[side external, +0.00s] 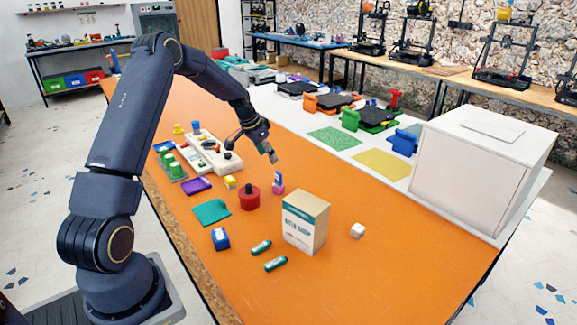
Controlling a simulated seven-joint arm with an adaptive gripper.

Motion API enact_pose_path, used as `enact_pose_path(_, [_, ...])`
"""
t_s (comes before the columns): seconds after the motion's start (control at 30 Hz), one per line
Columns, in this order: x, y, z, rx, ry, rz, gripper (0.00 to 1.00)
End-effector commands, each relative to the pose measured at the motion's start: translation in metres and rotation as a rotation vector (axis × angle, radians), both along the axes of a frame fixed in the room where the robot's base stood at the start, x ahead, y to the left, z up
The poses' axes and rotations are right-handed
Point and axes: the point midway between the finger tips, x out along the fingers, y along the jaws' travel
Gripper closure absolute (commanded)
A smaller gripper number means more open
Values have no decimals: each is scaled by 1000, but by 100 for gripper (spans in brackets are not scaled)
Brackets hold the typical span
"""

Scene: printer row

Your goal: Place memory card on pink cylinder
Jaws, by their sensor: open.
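A small pink cylinder (278,190) stands on the orange table, right of a red round piece with a dark knob. A small blue and white piece (278,176), which looks like the memory card, stands upright on top of the pink cylinder and appears to touch it. My gripper (271,156) is open and empty, just above and slightly left of the card, pointing down. The gap between its fingers is small in this view. How the card's lower edge sits on the cylinder is too small to tell.
The red round piece (249,198) stands close left. A cardboard box (305,222) stands in front, with green batteries (261,247) and a blue cube (220,239) nearby. The table's right front is mostly clear.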

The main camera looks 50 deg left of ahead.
Motion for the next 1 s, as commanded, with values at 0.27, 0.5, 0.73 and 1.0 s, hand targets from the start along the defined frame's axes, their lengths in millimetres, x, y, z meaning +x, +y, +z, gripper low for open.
enact_pose_path(0.27, [-28,-105,111,53,3,-48,41])
enact_pose_path(0.5, [-134,-221,194,77,-29,-41,41])
enact_pose_path(0.73, [-241,-275,201,36,-81,-14,41])
enact_pose_path(1.0, [-284,-288,188,-2,-100,0,41])
